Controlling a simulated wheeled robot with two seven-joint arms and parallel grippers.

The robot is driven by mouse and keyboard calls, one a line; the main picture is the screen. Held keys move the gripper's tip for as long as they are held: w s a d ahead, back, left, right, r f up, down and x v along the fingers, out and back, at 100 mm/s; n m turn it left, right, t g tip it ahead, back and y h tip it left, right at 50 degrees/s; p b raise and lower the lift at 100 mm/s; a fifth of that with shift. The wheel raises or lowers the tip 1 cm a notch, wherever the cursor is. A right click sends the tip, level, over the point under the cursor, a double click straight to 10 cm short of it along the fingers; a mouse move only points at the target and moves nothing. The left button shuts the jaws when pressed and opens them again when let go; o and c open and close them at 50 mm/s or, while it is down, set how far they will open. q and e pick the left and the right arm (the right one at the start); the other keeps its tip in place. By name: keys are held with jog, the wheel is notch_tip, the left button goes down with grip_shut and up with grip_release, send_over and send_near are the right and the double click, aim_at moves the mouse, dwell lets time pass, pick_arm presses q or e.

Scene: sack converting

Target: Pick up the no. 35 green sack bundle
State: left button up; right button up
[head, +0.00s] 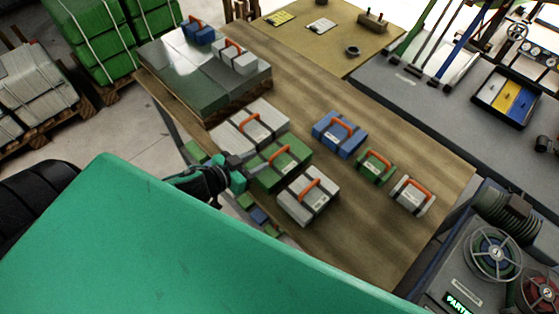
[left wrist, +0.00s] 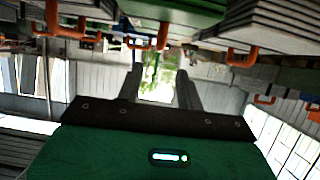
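Two green sack bundles with orange handles lie on the wooden table. The larger green bundle (head: 270,180) is between two grey-white bundles at the table's near left side. The smaller green bundle (head: 366,173) is farther right, between a blue and a grey one. Their label numbers are too small to read. My left gripper (head: 244,168) is at the near left edge of the larger green bundle; whether it touches is unclear. In the left wrist view, its fingers (left wrist: 160,78) stand apart with nothing between them, and a green bundle (left wrist: 185,10) shows at the top. My right gripper is not in view.
Grey-white bundles (head: 232,130) and (head: 296,205) flank the larger green one closely. A blue bundle (head: 328,133) and a small grey bundle (head: 402,198) lie farther right. A metal-topped platform (head: 165,70) carries more bundles. The table's far right is bare.

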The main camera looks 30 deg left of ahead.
aim_at(284, 150)
pick_arm(q)
jog(key=p+x, duration=0.1)
jog(key=x, duration=0.4)
jog(key=shift+w, duration=0.2)
jog(key=shift+w+d+f+p, duration=0.25)
jog(key=shift+w+f+p, duration=0.05)
jog(key=shift+w, duration=0.3)
jog(key=shift+w+d+f+p, duration=0.15)
jog(key=shift+w+d+p, duration=0.15)
jog(key=shift+w+p, duration=0.25)
jog(key=p+x, duration=0.1)
jog(key=x, duration=0.2)
jog(key=shift+d+f, duration=0.1)
jog(key=shift+f, duration=0.05)
jog(key=shift+w+d+f, duration=0.1)
jog(key=shift+w+f, duration=0.15)
jog(key=shift+w, duration=0.05)
grip_shut()
